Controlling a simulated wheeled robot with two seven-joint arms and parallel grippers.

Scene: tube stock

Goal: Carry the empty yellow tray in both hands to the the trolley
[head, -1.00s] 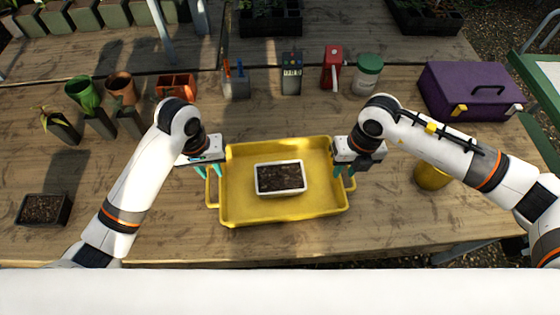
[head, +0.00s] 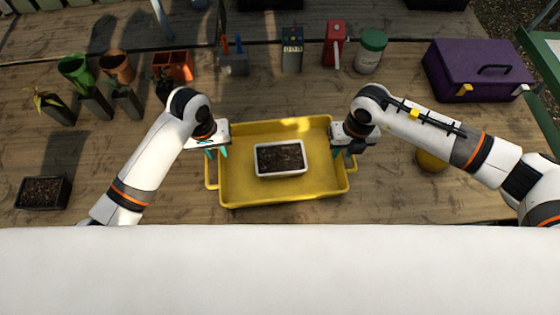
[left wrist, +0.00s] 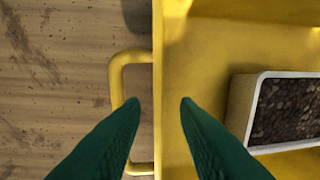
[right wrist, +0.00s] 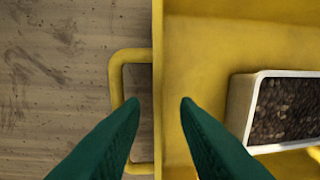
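The yellow tray (head: 232,180) lies on the wooden table with a handle loop at each end. It is not empty: a white-rimmed pot of dark soil (head: 281,173) stands in it. My left gripper (head: 216,153) is at the tray's left end, and my right gripper (head: 345,150) is at its right end. In the left wrist view, the open green fingers (left wrist: 160,102) straddle the tray's side wall above a handle. In the right wrist view, the open fingers (right wrist: 160,102) do the same. No wall is pinched. I cannot identify a trolley.
Behind the tray stand a blue caddy (head: 234,64), a grey box (head: 292,50), a red can (head: 334,45) and a green-lidded jar (head: 370,52). A purple toolbox (head: 478,70) is right. A yellow pot (head: 430,161) is beside my right arm. A green-edged structure (head: 540,68) shows far right.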

